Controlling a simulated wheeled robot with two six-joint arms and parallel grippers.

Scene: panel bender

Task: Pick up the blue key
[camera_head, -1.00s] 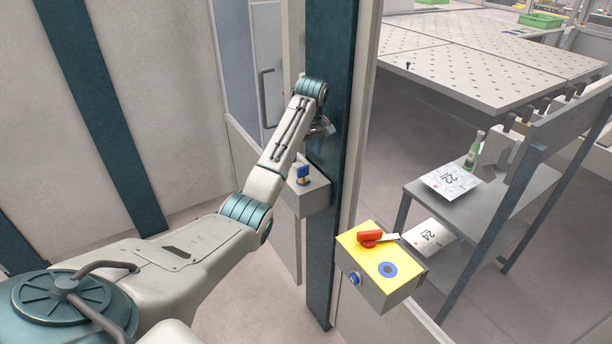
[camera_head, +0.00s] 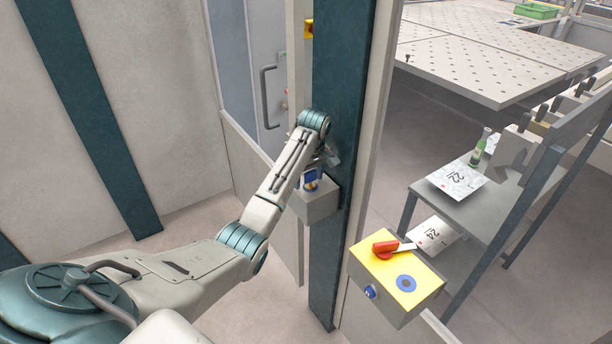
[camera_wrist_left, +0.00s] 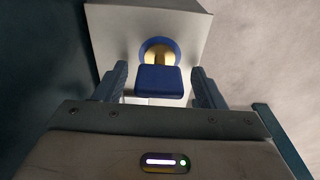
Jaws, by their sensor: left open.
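The blue key (camera_head: 311,176) sits upright in a lock on top of a small grey box (camera_head: 318,206) fixed to the dark teal post. In the left wrist view the blue key head (camera_wrist_left: 158,80) lies between the two fingers, with a gap on each side, in front of a brass lock with a blue ring. My left gripper (camera_wrist_left: 160,86) is open around the key head and not closed on it. In the head view my left gripper (camera_head: 326,160) is partly hidden by its own wrist, just above the box. My right gripper is not in view.
A grey shelf (camera_head: 455,205) holds printed sheets and a green bottle (camera_head: 479,147). A perforated table (camera_head: 480,60) is behind.

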